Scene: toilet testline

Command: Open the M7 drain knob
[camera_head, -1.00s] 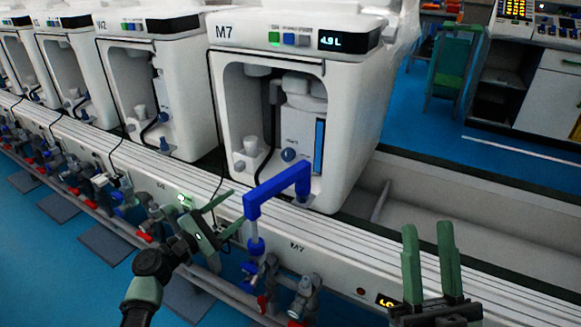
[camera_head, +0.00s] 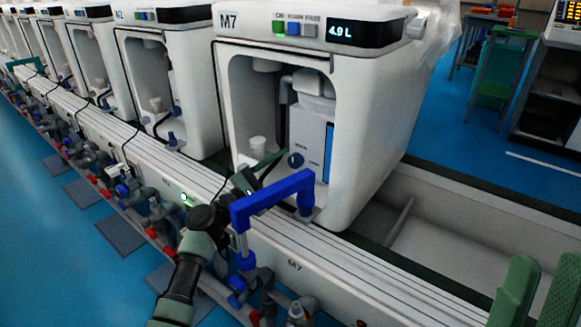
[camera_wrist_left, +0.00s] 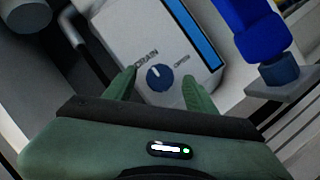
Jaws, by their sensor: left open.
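The M7 machine (camera_head: 375,85) is a white unit with an open front bay. Inside it, a blue round drain knob (camera_head: 296,160) sits on a white box with a blue strip. In the left wrist view the knob (camera_wrist_left: 159,77) lies between and beyond the fingers, under the word DRAIN, with its white pointer mark up. My left gripper (camera_head: 268,172) is at the bay's front, open and empty, partly hidden behind a blue pipe; its fingers also show in the left wrist view (camera_wrist_left: 160,88). My right gripper (camera_head: 530,292) is at the lower right, fingers apart, away from the machine.
A thick blue bent pipe (camera_head: 270,196) rises in front of the bay, close to my left gripper; it shows at the upper right of the left wrist view (camera_wrist_left: 246,32). A white cup (camera_head: 258,146) stands in the bay. An empty trough (camera_head: 440,232) lies to the right.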

